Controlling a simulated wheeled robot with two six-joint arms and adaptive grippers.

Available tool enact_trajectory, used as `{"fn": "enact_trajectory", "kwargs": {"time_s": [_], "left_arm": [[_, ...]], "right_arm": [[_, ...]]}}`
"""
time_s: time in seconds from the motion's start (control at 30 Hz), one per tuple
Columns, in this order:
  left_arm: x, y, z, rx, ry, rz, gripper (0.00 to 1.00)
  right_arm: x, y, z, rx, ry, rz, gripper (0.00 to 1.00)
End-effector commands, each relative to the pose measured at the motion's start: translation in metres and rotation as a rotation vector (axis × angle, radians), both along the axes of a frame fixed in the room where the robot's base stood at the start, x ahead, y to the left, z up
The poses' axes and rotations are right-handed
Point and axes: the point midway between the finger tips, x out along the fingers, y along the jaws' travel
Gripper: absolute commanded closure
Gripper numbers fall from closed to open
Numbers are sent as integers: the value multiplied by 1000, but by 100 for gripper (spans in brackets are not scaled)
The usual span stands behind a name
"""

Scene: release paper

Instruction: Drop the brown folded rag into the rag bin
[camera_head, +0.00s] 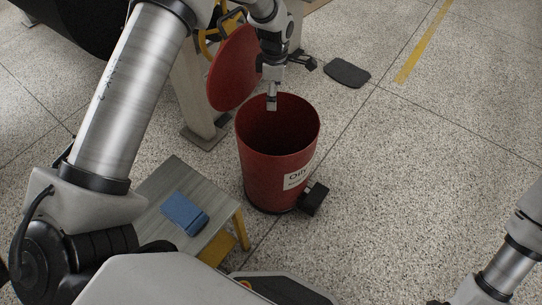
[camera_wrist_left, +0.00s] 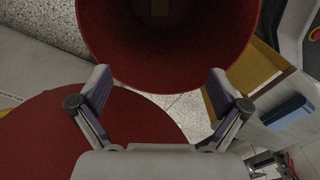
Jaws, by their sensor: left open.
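The red rag bin (camera_head: 262,165) stands on the floor with its mouth open and its round red lid (camera_head: 234,70) tipped back. My left gripper (camera_head: 288,82) is at the bin's far rim, fingers spread and with nothing between them. The left wrist view shows the same open gripper (camera_wrist_left: 160,90) beside the bin's dark red inside (camera_wrist_left: 170,60). A small brownish patch (camera_wrist_left: 160,8) shows deep in the bin; it may be the brown folded rag, but it is too dim to be sure. No brown rag shows elsewhere. My right gripper is out of view.
A blue folded cloth (camera_head: 184,213) lies on a small grey-topped stool (camera_head: 160,190) left of the bin. A black pedal (camera_head: 313,197) sticks out at the bin's base. A dark pad (camera_head: 347,72) lies on the floor behind.

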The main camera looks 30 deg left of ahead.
Motion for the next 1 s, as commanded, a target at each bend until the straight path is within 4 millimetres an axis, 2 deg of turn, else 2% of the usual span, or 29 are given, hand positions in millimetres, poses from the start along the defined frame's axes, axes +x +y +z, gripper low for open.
{"fn": "enact_trajectory", "kwargs": {"time_s": [0.03, 0.2, 0.3, 0.4, 1.0], "left_arm": [[1, 0, 14, -1, -4, 0, 1], [1, 0, 59, -1, -4, 0, 1], [1, 0, 78, 0, -2, 0, 1], [0, 0, 88, 0, -1, 0, 1], [0, 0, 91, 0, 0, 0, 1]], "right_arm": [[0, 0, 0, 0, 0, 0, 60], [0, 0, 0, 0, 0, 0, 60], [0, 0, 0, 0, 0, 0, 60], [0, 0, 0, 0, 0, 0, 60], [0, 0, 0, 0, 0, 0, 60]]}}
